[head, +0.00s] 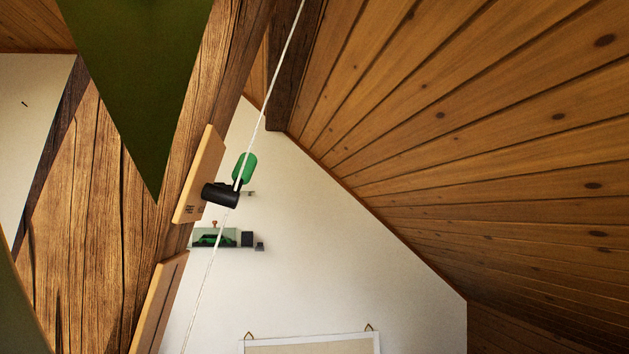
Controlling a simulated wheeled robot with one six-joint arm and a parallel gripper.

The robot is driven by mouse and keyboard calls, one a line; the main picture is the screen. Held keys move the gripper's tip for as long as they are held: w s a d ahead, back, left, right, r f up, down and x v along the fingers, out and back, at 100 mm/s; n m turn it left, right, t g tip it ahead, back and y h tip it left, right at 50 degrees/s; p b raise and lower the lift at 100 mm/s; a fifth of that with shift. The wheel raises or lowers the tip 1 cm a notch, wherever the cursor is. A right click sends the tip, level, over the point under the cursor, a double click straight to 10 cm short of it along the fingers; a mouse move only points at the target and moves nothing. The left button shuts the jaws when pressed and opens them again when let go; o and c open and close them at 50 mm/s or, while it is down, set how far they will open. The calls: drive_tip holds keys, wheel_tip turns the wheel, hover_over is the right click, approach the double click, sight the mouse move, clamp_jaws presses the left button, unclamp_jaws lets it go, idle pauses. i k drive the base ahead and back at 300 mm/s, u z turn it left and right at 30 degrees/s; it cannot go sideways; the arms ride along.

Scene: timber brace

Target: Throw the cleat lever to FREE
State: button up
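The cleat is a black cylindrical body (220,196) on a light wooden plate (200,176), fixed to the side of a timber brace (100,215). A green lever (245,167) stands up from the black body and tilts slightly right. A white rope (267,100) runs down from the top, passes in front of the lever and cleat, and continues to the lower left. Small dark lettering on the plate is too small to read. My gripper is not in view.
A second wooden plate (160,302) sits lower on the timber. Behind, a wall shelf (228,248) holds a green model car and small dark items. A white-framed board (311,345) hangs below. The sloped plank ceiling (480,130) fills the right. A dark green triangular shape (140,80) hides part of the timber.

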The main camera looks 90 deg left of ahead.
sight(215, 194)
drive_tip(key=i, duration=1.2)
drive_tip(key=u, duration=3)
drive_tip(key=i, duration=0.35)
drive_tip(key=u, duration=0.9)
